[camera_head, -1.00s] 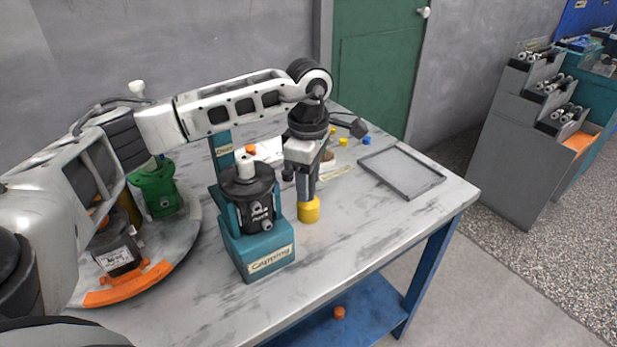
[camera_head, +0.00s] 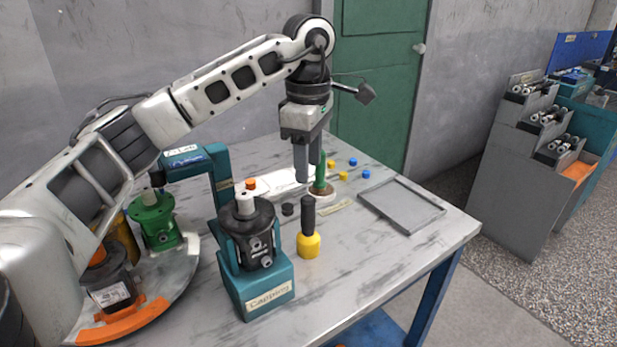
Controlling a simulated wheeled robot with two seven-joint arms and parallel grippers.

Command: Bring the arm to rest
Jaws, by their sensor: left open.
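My left gripper (camera_head: 308,168) hangs over the table with its two fingers pointing down. It is open and holds nothing. Its arm reaches in from the left, raised above the table. Below it, a tool with a black handle and yellow head (camera_head: 308,244) stands upright beside the teal capping stand (camera_head: 262,290). A black motor (camera_head: 250,232) with a white top sits in that stand. A green-handled tool (camera_head: 320,172) stands on a small base just behind the fingers. My right gripper is not in view.
A grey tray (camera_head: 402,206) lies at the table's right. Small blue and yellow caps (camera_head: 343,176) lie near the back edge. A round turntable (camera_head: 178,272) at left carries a green motor (camera_head: 154,220) and a dark one. A grey rack (camera_head: 525,170) stands off to the right.

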